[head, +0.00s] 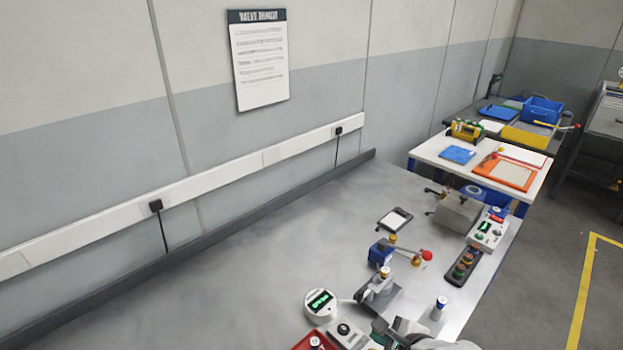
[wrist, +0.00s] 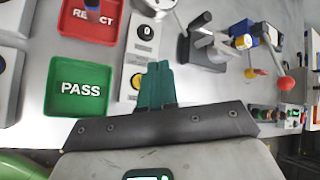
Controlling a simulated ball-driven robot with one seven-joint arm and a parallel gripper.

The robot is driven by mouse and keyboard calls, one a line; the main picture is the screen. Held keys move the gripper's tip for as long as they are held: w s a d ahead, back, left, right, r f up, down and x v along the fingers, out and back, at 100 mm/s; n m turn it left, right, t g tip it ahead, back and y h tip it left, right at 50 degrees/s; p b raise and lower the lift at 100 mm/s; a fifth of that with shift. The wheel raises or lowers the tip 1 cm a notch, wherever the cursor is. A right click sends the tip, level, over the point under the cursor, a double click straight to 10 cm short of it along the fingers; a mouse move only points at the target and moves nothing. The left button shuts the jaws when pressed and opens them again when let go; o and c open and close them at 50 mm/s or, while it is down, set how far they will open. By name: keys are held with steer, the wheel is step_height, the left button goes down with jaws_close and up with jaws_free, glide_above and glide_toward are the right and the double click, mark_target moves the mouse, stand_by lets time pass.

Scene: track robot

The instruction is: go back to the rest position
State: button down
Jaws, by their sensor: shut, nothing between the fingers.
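My gripper (wrist: 157,78) shows in the wrist view, its two green fingers pressed together with nothing between them. It is above the grey bench, to the right of the green PASS tray (wrist: 77,88) and below the red REJECT tray (wrist: 92,20). The fingertips overlap the lower part of a pale control box (wrist: 141,45) in the picture; I cannot tell how high above it they are. In the head view, parts of my arm show at the bottom edge, and the fingers cannot be made out there.
The bench (head: 230,265) is bare on its left and middle. Along its right side stand a round gauge (head: 320,304), a blue valve with a red-knobbed lever (head: 381,252), a black-framed tablet (head: 395,219) and a grey block (head: 457,212). A wall (head: 80,150) runs behind.

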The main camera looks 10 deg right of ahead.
steer(key=s+d+f+n+g+h, duration=0.1)
steer(key=s+d+f+n+g, duration=0.1)
steer(key=s+n, duration=0.5)
steer(key=s+d+f+n+g+h+b, duration=0.1)
steer(key=s+d+f+n+g, duration=0.2)
steer(key=s+n, duration=0.5)
steer(key=s+d+f+n+g+h+b, duration=0.1)
steer(key=s+d+f+n+g, duration=0.1)
steer(key=s+n, duration=0.5)
steer(key=s, duration=0.6)
steer(key=shift+s+d+f+n+g, duration=0.25)
steer(key=shift+s+d+n+g, duration=0.05)
steer(key=shift+s+d+g, duration=0.1)
